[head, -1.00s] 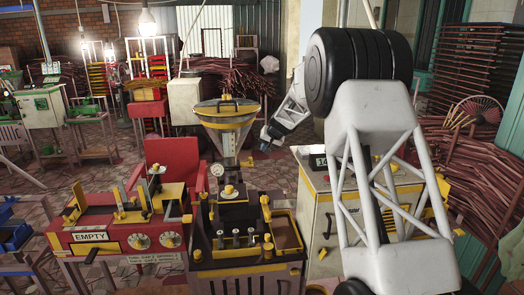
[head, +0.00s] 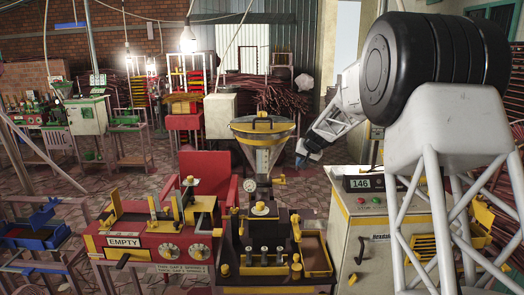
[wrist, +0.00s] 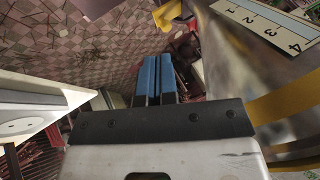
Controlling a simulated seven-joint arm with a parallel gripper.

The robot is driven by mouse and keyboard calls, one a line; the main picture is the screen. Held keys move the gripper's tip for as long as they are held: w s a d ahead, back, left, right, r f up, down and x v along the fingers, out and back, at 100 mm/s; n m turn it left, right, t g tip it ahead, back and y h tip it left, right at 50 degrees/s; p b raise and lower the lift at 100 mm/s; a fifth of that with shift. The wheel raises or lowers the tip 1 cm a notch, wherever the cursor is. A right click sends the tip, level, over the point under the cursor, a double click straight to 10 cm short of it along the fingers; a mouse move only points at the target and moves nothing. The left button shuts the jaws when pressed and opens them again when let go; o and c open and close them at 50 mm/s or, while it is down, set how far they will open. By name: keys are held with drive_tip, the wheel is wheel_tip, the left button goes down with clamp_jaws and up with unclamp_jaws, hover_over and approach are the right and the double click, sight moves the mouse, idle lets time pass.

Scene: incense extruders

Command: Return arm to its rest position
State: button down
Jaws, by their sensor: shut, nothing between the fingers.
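My gripper (head: 301,160) is in the head view, right of the metal hopper (head: 264,135) with the yellow rim, with a visible gap between them. It points down and to the left, and its blue fingertips are small in that view. In the wrist view the two blue fingers (wrist: 157,77) lie side by side, shut, with nothing held. My arm bends high on the right of the head view and hides part of what stands behind it.
A red machine with an EMPTY sign (head: 124,241) and a dark extruder (head: 265,262) stand in front. A cream control cabinet with a 146 display (head: 361,184) is at right, partly behind my arm. A red chair (head: 206,165) stands behind the machines. Open tiled floor (head: 80,180) lies at left.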

drive_tip(key=s+r+g+h, duration=0.1)
drive_tip(key=s+r, duration=0.2)
drive_tip(key=s, duration=0.8)
drive_tip(key=s+r, duration=0.3)
drive_tip(key=s, duration=0.8)
drive_tip(key=s+r+g+h, duration=0.1)
drive_tip(key=s+r, duration=0.2)
drive_tip(key=s, duration=0.9)
drive_tip(key=s+d+f+h, duration=0.1)
drive_tip(key=s+f, duration=0.2)
drive_tip(key=s, duration=1.3)
drive_tip(key=s+d+f+n+g+h, duration=0.1)
drive_tip(key=s+f, duration=0.3)
drive_tip(key=s, duration=1.3)
drive_tip(key=shift+s, duration=0.2)
drive_tip(key=shift+d, duration=0.1)
